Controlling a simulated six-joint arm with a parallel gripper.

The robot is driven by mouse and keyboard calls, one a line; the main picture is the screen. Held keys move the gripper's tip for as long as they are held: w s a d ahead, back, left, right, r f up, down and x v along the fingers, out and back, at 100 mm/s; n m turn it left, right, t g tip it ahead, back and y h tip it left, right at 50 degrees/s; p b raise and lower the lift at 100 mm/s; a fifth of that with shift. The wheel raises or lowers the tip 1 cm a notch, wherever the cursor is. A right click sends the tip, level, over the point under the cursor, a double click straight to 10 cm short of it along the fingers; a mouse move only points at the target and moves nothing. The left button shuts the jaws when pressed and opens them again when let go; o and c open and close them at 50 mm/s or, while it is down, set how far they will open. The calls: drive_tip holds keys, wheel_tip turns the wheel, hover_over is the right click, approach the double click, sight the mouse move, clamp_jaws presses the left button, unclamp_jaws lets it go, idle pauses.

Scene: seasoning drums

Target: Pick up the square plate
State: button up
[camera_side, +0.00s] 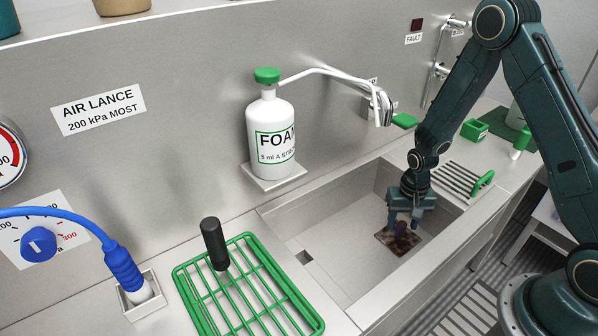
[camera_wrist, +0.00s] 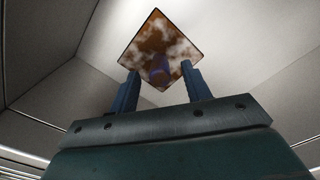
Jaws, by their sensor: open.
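The square plate (camera_side: 399,240) is brown with whitish patches and lies on the floor of the sink basin. In the wrist view the plate (camera_wrist: 160,42) is turned like a diamond, with a blue-purple knob or peg (camera_wrist: 159,68) near its middle. My gripper (camera_side: 407,222) reaches down into the basin above the plate. Its two blue fingers (camera_wrist: 160,85) are apart on either side of the plate's near corner, with nothing between them that I can see held. I cannot tell whether the fingers touch the plate.
The sink basin's walls (camera_side: 310,215) surround my gripper. A green rack (camera_side: 248,285) with a black-handled tool (camera_side: 214,243) is at the left. A foam bottle (camera_side: 270,135) stands on a wall shelf.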

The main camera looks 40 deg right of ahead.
sight(403, 223)
drive_tip(key=shift+f, duration=0.85)
clamp_jaws()
drive_tip(key=shift+r, duration=0.15)
drive_tip(key=shift+r, duration=4.9)
